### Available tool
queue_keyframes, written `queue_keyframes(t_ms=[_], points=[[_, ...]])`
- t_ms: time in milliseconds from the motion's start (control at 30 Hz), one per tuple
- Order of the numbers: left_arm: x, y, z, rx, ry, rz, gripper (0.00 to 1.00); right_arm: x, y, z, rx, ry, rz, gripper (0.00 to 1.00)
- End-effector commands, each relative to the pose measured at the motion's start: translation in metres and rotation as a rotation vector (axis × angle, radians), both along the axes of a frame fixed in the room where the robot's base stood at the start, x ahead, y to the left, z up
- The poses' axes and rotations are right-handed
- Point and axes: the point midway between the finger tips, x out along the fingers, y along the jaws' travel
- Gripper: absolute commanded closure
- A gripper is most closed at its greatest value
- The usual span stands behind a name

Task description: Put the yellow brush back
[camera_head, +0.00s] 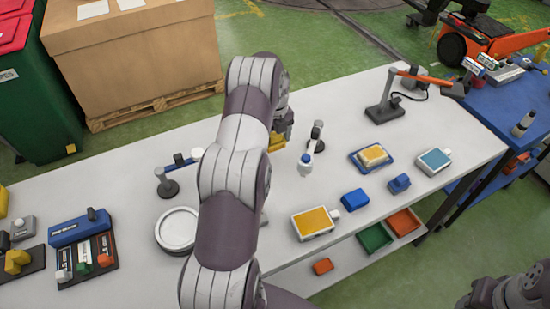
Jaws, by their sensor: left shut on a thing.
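My left arm reaches over the white table, and its gripper (284,124) is mostly hidden behind the arm. It is shut on a yellow thing (277,143), which appears to be the yellow brush; only a small part shows. At the left of the table stands a blue-backed rack (80,229) with a dark base. It holds several small upright things, with white, green and orange-red parts. My right gripper is not in view; only a grey part of my right arm shows at the bottom right.
A round white dish (178,230) and a small stand (167,187) lie left of my arm. Right of it are a white bottle (306,163), an orange-topped pad (313,222), blue blocks (355,200) and an orange-armed lamp (385,108). Bins (375,238) sit below the tabletop.

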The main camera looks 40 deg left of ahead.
Motion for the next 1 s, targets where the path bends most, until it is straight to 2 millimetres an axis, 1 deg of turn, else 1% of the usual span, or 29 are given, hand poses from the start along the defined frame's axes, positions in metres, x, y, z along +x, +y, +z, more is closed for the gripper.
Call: queue_keyframes(t_ms=[33,167,300,333,400,633,733,767,800,833,1000], points=[[0.0,0.0,-0.005,-0.001,0.002,0.0,0.59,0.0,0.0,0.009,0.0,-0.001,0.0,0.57],[0.0,0.0,-0.026,-0.001,0.002,0.0,0.59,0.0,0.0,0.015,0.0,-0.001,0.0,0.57],[0.0,0.0,-0.054,0.0,0.001,0.0,0.59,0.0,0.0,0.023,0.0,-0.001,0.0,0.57],[0.0,0.0,-0.058,0.0,0.0,0.0,0.59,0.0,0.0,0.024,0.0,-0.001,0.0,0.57],[0.0,0.0,-0.063,0.0,-0.001,0.0,0.59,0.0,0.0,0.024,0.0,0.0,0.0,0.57],[0.0,0.0,-0.065,0.0,-0.001,0.0,0.59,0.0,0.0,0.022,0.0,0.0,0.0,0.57],[0.0,0.0,-0.069,0.0,-0.001,0.0,0.59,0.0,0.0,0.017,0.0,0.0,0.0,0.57],[0.0,0.0,-0.069,0.0,-0.001,0.0,0.27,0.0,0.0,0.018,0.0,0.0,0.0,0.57],[0.0,0.0,-0.068,0.0,-0.001,0.0,0.14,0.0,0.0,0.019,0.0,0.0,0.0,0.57],[0.0,0.0,-0.068,0.0,-0.001,0.0,0.05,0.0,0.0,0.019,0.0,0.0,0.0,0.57],[0.0,0.0,-0.067,0.0,-0.001,0.0,0.05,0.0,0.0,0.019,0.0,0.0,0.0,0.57]])
